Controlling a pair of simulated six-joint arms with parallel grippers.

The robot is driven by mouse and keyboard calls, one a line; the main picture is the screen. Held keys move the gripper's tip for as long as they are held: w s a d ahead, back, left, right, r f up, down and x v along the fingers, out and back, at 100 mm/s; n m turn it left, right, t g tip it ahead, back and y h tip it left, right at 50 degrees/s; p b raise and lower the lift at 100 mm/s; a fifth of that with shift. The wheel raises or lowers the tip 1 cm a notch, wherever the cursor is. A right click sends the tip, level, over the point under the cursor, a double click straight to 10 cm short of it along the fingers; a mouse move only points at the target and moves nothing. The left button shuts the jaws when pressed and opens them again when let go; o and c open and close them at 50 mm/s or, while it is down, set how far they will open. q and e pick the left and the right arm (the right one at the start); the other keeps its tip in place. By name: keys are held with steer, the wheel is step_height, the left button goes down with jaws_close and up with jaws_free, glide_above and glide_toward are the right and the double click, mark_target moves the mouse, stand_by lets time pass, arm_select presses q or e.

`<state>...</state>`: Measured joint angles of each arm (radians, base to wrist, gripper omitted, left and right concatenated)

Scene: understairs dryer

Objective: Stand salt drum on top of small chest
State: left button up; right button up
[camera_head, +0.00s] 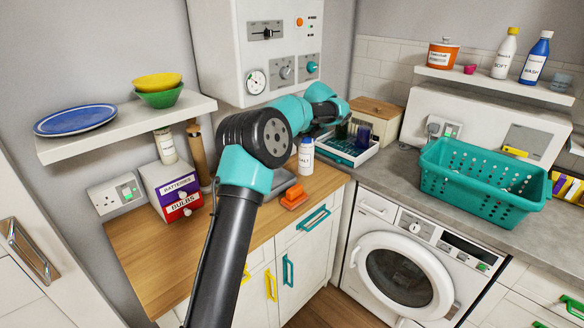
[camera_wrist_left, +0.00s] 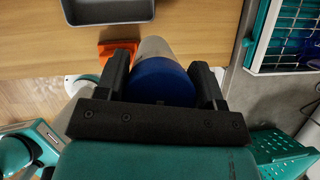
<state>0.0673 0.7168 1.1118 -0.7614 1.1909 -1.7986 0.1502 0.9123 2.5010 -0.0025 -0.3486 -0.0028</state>
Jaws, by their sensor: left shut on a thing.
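The salt drum (camera_head: 306,158) is a white cylinder with a blue cap. In the left wrist view its blue cap (camera_wrist_left: 163,82) sits between the two dark fingers of my left gripper (camera_wrist_left: 165,90), with the pale body beyond. My left gripper (camera_head: 308,135) is shut on it from above, partly hidden by my arm in the head view. The drum appears upright near the worktop's front; I cannot tell whether it touches. The small chest (camera_head: 154,180), white with purple BATTERIES and red BULBS drawer fronts, stands at the left of the wooden worktop. My right gripper is not in view.
An orange block (camera_head: 293,195) and a grey tray (camera_wrist_left: 108,10) lie on the wooden worktop (camera_head: 140,245). A pepper mill (camera_head: 197,155) and a jar (camera_head: 165,146) stand behind the chest, under a shelf (camera_head: 120,132). A teal rack (camera_head: 345,152) is at right.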

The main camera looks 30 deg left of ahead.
mark_target(312, 140)
arm_select(q)
step_height(312, 140, down, 5)
steer(key=shift+r, duration=0.1)
stand_by(0.3)
steer(key=shift+f, duration=2.05)
steer(key=o, duration=1.3)
steer(key=shift+o, duration=0.2)
steer(key=v, duration=1.2)
